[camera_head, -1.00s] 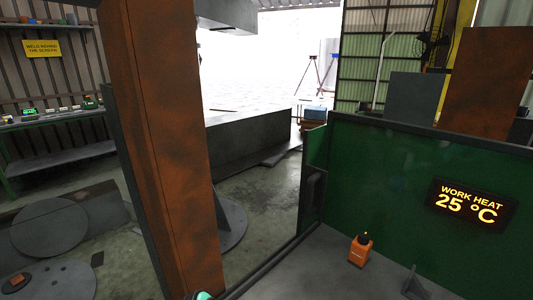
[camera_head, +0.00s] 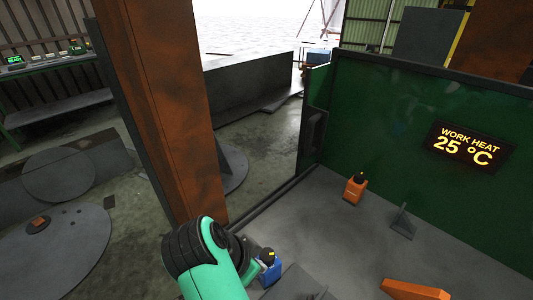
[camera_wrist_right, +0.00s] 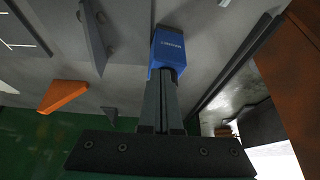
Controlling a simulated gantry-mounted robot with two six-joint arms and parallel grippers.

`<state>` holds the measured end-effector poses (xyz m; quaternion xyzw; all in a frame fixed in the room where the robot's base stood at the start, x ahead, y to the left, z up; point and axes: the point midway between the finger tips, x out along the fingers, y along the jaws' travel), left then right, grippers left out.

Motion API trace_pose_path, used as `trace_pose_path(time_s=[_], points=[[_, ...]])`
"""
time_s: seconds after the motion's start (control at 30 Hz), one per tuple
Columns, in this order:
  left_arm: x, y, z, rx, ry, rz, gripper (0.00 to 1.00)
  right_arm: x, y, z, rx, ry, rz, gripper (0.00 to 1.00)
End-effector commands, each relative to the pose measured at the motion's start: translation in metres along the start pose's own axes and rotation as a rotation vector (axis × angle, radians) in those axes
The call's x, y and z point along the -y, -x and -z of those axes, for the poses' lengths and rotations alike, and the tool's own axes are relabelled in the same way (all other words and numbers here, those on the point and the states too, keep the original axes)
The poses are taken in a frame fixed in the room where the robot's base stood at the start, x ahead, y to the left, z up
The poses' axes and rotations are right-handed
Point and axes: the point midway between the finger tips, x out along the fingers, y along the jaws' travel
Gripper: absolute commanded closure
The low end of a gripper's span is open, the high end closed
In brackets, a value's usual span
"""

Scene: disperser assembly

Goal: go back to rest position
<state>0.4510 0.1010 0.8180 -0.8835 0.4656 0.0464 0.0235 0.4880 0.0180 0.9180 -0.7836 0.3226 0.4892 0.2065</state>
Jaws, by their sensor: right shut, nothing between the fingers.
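My right gripper (camera_wrist_right: 165,95) shows in the right wrist view, with its two dark fingers together and nothing held between them. A blue block-like item with small white lettering (camera_wrist_right: 169,48) sits right at the fingertips in that view; whether they touch it I cannot tell. In the head view, a green and black arm of mine (camera_head: 208,262) rises from the bottom edge. A blue item with a dark and yellow top (camera_head: 268,266) is just right of its wrist, partly hidden. The fingers are not clear there. My left gripper is not in view.
A green wall (camera_head: 400,120) bounds the back. A rusty pillar (camera_head: 160,110) stands left of the table.

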Motion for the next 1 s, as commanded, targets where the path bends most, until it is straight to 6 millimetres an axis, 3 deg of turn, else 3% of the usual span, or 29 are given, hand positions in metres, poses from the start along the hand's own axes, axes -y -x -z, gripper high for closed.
trace_pose_path(time_s=[0.33, 0.47, 0.57, 0.67, 0.77, 0.8, 0.9, 1.0], points=[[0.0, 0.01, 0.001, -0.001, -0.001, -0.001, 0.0, 0.0, 0.0, 0.001, -0.001, -0.002, 0.001, 1.0], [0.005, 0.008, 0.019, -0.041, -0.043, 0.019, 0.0, 0.005, 0.004, 0.018, -0.053, -0.061, 0.036, 1.0], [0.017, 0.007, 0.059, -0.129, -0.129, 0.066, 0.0, 0.012, 0.013, 0.058, -0.169, -0.189, 0.115, 1.0], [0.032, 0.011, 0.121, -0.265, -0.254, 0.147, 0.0, 0.017, 0.037, 0.121, -0.354, -0.38, 0.25, 1.0], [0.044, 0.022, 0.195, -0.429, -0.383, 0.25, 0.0, 0.009, 0.078, 0.194, -0.58, -0.585, 0.421, 1.0], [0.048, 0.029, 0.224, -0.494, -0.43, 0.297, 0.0, 0.001, 0.1, 0.221, -0.676, -0.661, 0.496, 1.0], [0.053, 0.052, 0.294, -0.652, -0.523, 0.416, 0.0, -0.026, 0.163, 0.279, -0.921, -0.815, 0.69, 1.0], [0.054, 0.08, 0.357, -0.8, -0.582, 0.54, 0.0, -0.062, 0.235, 0.319, -1.172, -0.91, 0.893, 1.0]])
